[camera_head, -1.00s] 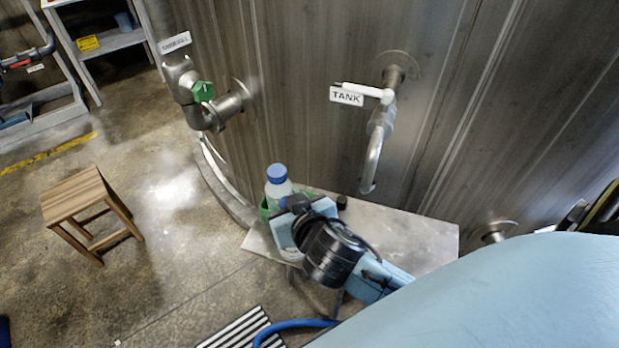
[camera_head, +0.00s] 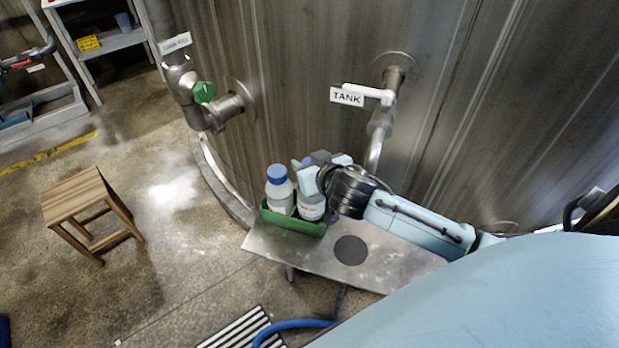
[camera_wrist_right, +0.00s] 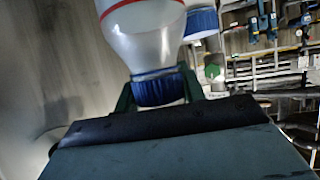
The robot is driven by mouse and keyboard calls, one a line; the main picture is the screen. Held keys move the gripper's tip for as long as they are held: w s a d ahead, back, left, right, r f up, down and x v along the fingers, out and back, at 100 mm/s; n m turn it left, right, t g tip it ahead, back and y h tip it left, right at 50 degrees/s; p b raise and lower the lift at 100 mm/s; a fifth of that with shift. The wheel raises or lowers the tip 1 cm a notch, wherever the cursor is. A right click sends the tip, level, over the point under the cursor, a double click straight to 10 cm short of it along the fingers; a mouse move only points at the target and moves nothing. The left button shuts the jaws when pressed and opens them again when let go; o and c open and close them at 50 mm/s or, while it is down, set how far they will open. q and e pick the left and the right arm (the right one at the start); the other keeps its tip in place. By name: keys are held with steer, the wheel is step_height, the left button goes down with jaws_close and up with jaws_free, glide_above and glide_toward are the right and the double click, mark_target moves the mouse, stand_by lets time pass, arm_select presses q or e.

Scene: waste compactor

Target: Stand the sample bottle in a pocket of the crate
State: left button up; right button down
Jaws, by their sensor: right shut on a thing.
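The green crate (camera_head: 292,224) stands on the left part of a metal shelf. One white bottle with a blue cap (camera_head: 279,193) stands upright in its left part. My right gripper (camera_head: 311,180) is shut on the second bottle (camera_head: 312,208), the sample bottle, over the crate's right part. This bottle looks upright, its lower end at the crate rim; I cannot tell whether it rests on the bottom. In the wrist view the fingers (camera_wrist_right: 158,92) close around its blue cap, and the other bottle's cap (camera_wrist_right: 201,23) shows beside it. My left gripper is not in view.
The metal shelf (camera_head: 400,262) has free room to the right, with a dark round disc (camera_head: 350,250) on it. The TANK tap (camera_head: 378,130) comes down from the tank wall behind my right wrist. A wooden stool (camera_head: 85,205) stands at left.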

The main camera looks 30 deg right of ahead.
step_height(320, 180, down, 6)
steer(key=shift+w+d+r+b, duration=0.15)
steer(key=shift+r+b, duration=0.1)
steer(key=shift+b, duration=0.35)
steer(key=c, duration=0.8)
jaws_free()
steer(key=shift+f, duration=0.15)
steer(key=shift+c, duration=0.2)
steer(key=s+a, duration=0.1)
steer(key=s, duration=1.2)
steer(key=shift+a+r, duration=0.15)
steer(key=shift+r, duration=0.2)
